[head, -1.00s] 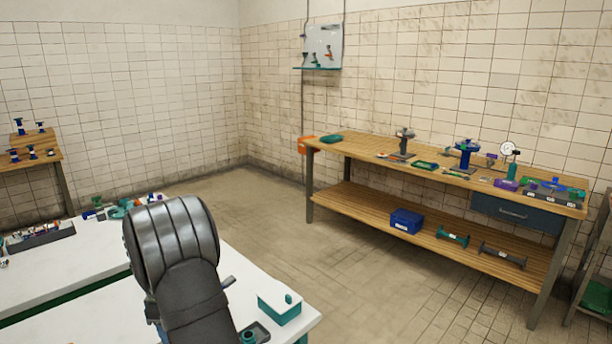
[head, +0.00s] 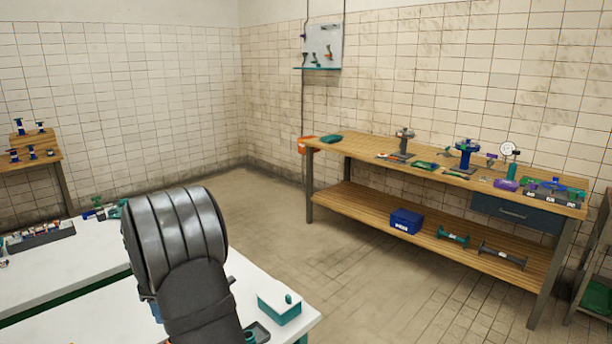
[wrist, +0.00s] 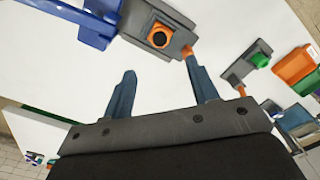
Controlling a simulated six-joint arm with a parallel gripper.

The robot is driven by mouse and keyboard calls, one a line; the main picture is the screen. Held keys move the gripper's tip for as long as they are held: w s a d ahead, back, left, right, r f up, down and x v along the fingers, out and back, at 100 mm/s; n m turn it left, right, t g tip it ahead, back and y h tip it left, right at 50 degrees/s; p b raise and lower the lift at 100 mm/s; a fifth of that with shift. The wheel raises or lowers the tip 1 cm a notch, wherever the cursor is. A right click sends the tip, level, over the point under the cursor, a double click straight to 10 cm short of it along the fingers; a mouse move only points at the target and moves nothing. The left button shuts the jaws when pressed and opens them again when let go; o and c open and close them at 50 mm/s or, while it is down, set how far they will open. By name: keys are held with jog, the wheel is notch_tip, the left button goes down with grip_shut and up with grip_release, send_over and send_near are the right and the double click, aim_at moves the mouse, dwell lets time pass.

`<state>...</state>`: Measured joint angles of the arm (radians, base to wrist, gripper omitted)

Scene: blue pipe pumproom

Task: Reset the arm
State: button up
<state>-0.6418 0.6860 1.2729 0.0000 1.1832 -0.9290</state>
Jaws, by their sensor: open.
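My gripper (wrist: 160,90) shows in the wrist view with its two blue-grey fingers spread apart and nothing between them. It hangs above a white tabletop (wrist: 90,88). Beyond the fingers lies a grey block with an orange ring and dark centre (wrist: 160,36). An orange part beside that block appears close to the right fingertip; I cannot tell if they touch. In the head view my dark arm stands over the white table (head: 255,268) and hides part of it; the gripper itself is not visible there.
In the wrist view a blue part (wrist: 75,18) lies upper left, and a grey plate with a green knob (wrist: 258,60) lies right. In the head view a teal-and-white box (head: 280,306) stands near the table's right corner. A wooden workbench (head: 370,150) stands across open floor.

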notch_tip(320, 180, down, 12)
jog(key=shift+r, duration=0.1)
jog(key=r, duration=0.5)
jog(key=shift+w+d+r, duration=0.1)
jog(key=shift+d+r, duration=0.1)
jog(key=shift+d, duration=0.2)
jog(key=d+r, duration=0.6)
jog(key=d, duration=0.4)
jog(key=s+d+f, duration=0.2)
jog(key=s+d, duration=0.2)
jog(key=s, duration=0.8)
jog(key=a+f, duration=0.2)
jog(key=a, duration=0.2)
jog(key=s+a+f, duration=0.1)
jog(key=a+f, duration=0.2)
jog(key=s+a+f, duration=0.1)
jog(key=a+f, duration=0.1)
jog(key=a, duration=0.2)
jog(key=shift+s+a+f, duration=0.15)
jog(key=shift+a+f, duration=0.2)
jog(key=shift+f, duration=0.9)
